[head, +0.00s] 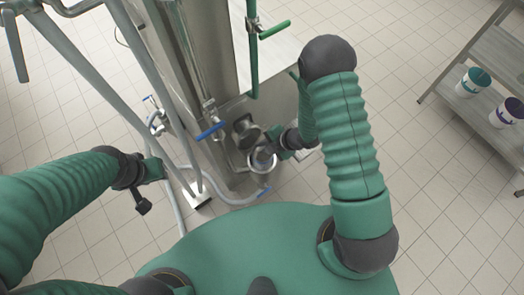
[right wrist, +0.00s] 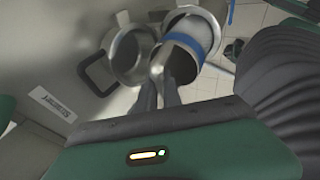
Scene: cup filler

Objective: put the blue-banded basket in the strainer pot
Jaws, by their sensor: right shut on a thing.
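The blue-banded basket (right wrist: 186,42) is a metal cylinder with a blue band near its rim. In the right wrist view it is tilted at the mouth of the strainer pot (right wrist: 208,24), overlapping the opening; how deep it sits is unclear. My right gripper (right wrist: 160,85) is shut on the basket's near side. In the head view this gripper (head: 279,151) is beside the pot (head: 254,167), low by the machine. The pot's round lid (right wrist: 130,56) stands open to the left. My left gripper (head: 147,185) is away to the left, its jaws unclear.
The steel filling machine (head: 205,60) stands behind the pot, with a blue-handled valve (head: 211,131) close by. A hose (head: 235,200) runs low in front. Two banded buckets (head: 473,82) (head: 507,113) stand on a shelf (head: 490,108) at right. The tiled floor between is clear.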

